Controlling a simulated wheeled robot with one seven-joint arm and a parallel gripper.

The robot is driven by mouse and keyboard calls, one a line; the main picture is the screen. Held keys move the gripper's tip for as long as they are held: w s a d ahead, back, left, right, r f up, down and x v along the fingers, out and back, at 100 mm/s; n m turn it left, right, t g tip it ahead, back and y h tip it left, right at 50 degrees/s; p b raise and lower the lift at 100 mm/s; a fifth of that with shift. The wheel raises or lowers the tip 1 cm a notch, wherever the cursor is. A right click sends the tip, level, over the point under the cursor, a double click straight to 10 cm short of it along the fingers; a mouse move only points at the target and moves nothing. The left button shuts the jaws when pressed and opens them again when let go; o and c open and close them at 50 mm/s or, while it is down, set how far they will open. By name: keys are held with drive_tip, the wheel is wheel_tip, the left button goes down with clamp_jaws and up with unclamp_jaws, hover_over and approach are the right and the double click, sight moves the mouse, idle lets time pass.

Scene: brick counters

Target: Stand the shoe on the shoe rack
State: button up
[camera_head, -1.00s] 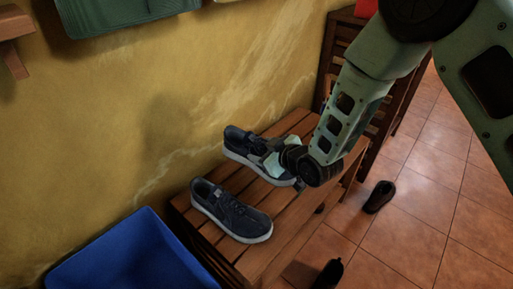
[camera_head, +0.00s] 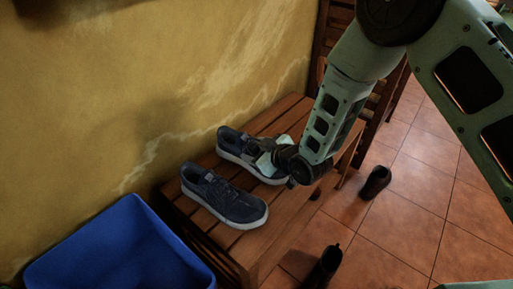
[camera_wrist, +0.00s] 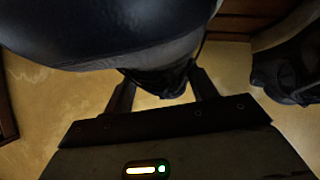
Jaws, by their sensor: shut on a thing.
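The wooden slatted shoe rack (camera_head: 285,199) stands against the yellow wall. A dark blue shoe with a white sole (camera_head: 233,144) is upright at the rack's top, and my gripper (camera_head: 266,160) is shut on it from the right side. I cannot tell whether its sole touches the slats. A matching dark shoe (camera_head: 222,196) stands upright on the rack's near part, beside it and apart. In the wrist view, the held shoe (camera_wrist: 110,30) fills the upper left between my fingers (camera_wrist: 162,95), and the other shoe (camera_wrist: 290,72) shows at the right.
A blue bin (camera_head: 120,250) stands at the lower left, close to the rack. Two dark shoes lie on the tiled floor (camera_head: 418,200): one at the right (camera_head: 375,182), one lower (camera_head: 325,266). A dark wooden slatted piece (camera_head: 318,65) stands behind the rack.

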drive_tip(key=shift+f+b, duration=0.35)
drive_tip(key=shift+f, duration=0.1)
idle(0.4)
drive_tip(key=o, duration=1.2)
drive_tip(key=p+v, duration=0.4)
drive_tip(key=v, duration=1.3)
drive_tip(key=shift+s+d, duration=0.1)
drive_tip(key=shift+d, duration=0.1)
